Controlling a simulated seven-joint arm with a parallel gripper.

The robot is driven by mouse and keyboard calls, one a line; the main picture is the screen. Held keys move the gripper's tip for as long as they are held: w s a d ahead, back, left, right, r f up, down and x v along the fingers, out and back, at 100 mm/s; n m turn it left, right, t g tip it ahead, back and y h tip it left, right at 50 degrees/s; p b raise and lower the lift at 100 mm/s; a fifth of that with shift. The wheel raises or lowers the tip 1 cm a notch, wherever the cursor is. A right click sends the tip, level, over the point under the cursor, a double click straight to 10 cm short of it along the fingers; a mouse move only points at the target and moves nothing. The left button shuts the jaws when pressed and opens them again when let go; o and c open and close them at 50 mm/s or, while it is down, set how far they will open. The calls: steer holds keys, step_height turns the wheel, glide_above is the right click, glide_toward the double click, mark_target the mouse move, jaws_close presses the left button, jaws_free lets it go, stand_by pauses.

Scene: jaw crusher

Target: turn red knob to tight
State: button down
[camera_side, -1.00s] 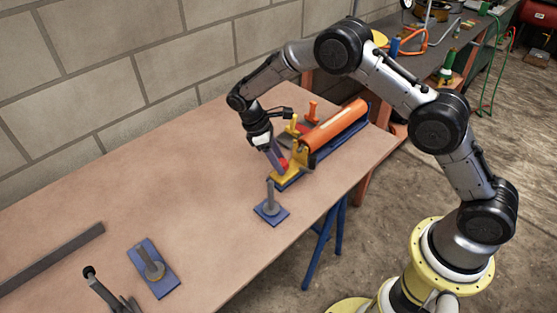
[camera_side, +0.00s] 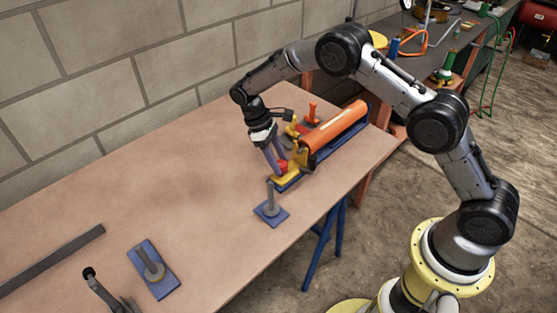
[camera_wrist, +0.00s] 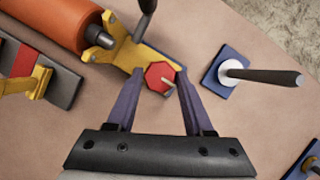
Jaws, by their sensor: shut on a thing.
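The red knob (camera_wrist: 160,77) is a hexagon with a pale pointer line, in the wrist view at the end of the yellow bracket (camera_wrist: 118,49). The line points to the lower right there. In the side view the knob (camera_side: 283,166) is small and partly hidden by my fingers. My gripper (camera_wrist: 158,84) points down with its two purple fingers on either side of the knob, shut on it. In the side view my gripper (camera_side: 275,163) stands at the near end of the yellow part. Any tight marking is too small to read.
An orange cylinder (camera_side: 336,126) on a blue base lies behind the knob. A blue plate with a grey post (camera_side: 271,211) stands close in front. Another blue plate (camera_side: 153,270) and a dark bar (camera_side: 50,261) lie left. The table's middle is bare.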

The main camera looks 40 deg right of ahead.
steer(key=shift+r, duration=0.1)
steer(key=shift+c, duration=1.4)
jaws_free()
steer(key=v, duration=1.3)
steer(key=shift+r, duration=0.35)
steer(key=shift+w, duration=0.1)
